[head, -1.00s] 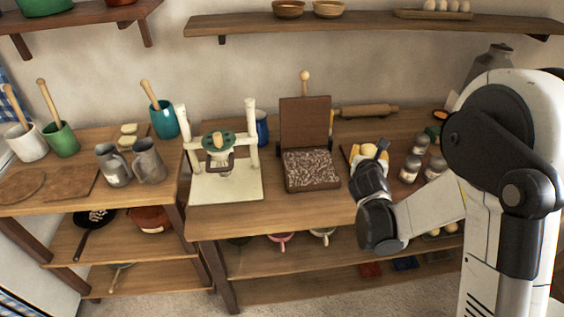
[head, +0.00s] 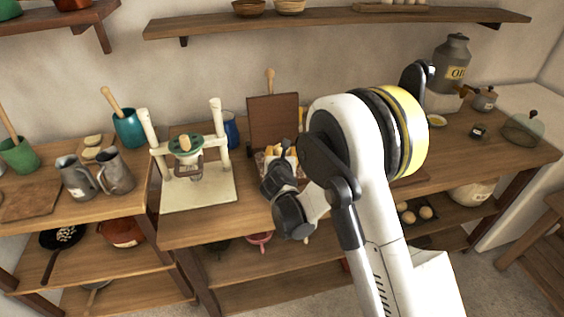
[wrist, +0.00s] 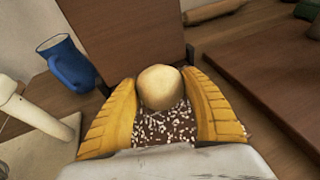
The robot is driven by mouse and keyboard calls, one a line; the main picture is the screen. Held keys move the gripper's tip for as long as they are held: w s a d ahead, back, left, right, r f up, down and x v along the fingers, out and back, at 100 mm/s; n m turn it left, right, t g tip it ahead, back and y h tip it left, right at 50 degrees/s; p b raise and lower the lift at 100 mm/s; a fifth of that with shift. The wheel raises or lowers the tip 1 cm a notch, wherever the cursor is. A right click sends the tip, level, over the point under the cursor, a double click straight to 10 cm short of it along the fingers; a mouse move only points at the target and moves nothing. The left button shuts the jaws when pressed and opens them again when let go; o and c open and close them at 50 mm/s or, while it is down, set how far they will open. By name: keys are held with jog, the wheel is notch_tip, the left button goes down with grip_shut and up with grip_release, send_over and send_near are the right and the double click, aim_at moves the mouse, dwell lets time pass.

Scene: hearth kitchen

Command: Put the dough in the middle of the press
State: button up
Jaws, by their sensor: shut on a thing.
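The dough is a pale round ball (wrist: 160,87) between the two yellow fingers of my gripper (head: 281,151), which is shut on it. The press is a hinged brown one, its lid (head: 273,120) standing upright at the back. Its lower plate (wrist: 160,127) has a white-speckled top, seen below and around the dough in the wrist view. My gripper is over this plate, in front of the lid. In the head view my gripper and wrist hide most of the plate. I cannot tell whether the dough touches it.
A white-framed stand with a green ring (head: 185,144) is close on the left of the press. A blue mug (wrist: 70,64) stands behind, beside the lid. A rolling pin (wrist: 214,10) and a brown board (wrist: 275,60) lie to the right.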

jog(key=shift+f+b, duration=0.6)
jog(key=shift+f, duration=1.1)
jog(key=shift+f, duration=0.2)
jog(key=o, duration=0.8)
jog(key=shift+o, duration=0.3)
jog(key=shift+r, duration=0.1)
